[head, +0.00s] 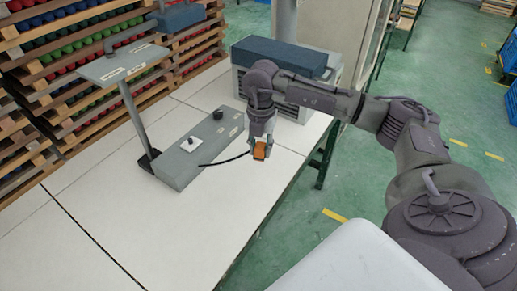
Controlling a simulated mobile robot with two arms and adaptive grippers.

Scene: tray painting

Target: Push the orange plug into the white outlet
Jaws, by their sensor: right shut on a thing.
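The orange plug (260,150) is held between the fingers of my right gripper (260,146), which points down over the right part of the white table. A black cable (224,162) trails from the plug to the left. The white outlet (190,144) sits on top of a long grey box (178,166), to the left of the plug and apart from it. My left gripper does not show in the head view.
A dark knob (218,115) stands on the grey box's far end. A post with a grey panel (122,62) rises behind its left end. A boxy unit with a blue top (280,55) stands at the table's back. The white table (125,228) is clear in front.

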